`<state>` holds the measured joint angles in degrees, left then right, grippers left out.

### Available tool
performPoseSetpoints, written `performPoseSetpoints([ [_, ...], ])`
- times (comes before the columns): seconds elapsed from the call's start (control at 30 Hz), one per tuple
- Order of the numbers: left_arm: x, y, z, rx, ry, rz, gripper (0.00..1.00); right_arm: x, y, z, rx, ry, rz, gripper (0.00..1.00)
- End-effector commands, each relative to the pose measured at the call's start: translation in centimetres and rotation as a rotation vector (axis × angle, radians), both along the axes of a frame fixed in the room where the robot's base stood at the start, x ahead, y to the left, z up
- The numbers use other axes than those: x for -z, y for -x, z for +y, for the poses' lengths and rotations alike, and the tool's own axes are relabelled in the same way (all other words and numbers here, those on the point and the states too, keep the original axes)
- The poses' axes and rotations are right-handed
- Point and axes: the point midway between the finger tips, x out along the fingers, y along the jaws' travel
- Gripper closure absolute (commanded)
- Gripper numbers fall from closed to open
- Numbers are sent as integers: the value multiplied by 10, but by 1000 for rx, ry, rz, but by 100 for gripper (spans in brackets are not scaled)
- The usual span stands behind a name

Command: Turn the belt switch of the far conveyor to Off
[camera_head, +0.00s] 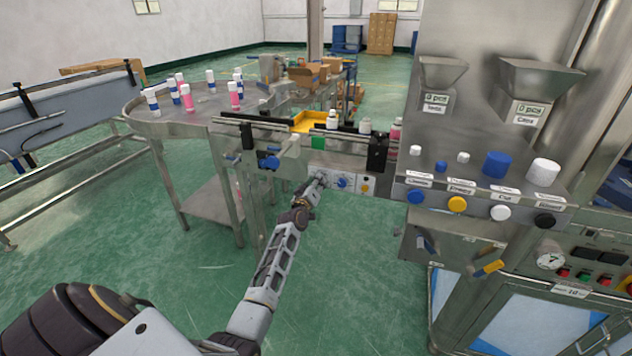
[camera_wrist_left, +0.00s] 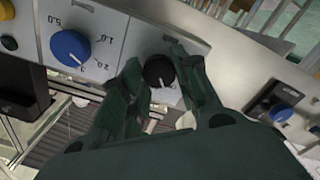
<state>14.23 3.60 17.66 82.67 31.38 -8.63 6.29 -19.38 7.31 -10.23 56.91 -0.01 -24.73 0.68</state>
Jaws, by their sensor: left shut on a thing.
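The far conveyor (camera_head: 320,137) carries a few bottles in the head view, and a small control panel (camera_head: 357,193) is fixed to its near side. My left gripper (camera_head: 321,179) is at the panel's left end. In the left wrist view, its two dark fingers (camera_wrist_left: 163,75) are closed around a black knob (camera_wrist_left: 158,70), which appears to be the belt switch. The knob's setting cannot be read clearly. A blue speed dial (camera_wrist_left: 70,47) with printed numbers is beside the fingers; in the head view the dial (camera_head: 343,183) is just right of the gripper, which hides the black knob.
A steel machine (camera_head: 470,120) with two hoppers and coloured knobs fills the right. A blue knob (camera_head: 270,163) sticks out left of my gripper. Green floor is open at lower left.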

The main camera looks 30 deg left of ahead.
Motion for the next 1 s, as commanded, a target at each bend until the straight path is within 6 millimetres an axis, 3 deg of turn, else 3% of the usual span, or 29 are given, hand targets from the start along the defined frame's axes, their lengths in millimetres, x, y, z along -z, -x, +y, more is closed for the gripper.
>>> performPoseSetpoints([
  [0.33,0,0,1,-1,181,-44,93,2,14,-7,-3,8,13,60],
  [0.87,1,0,1,-1,214,-52,93,3,15,-8,-3,8,12,60],
  [0.9,1,0,1,-1,214,-52,66,3,14,-8,-3,8,12,60],
  [1.0,1,0,1,-1,214,-51,53,3,14,-8,-3,8,12,60],
])
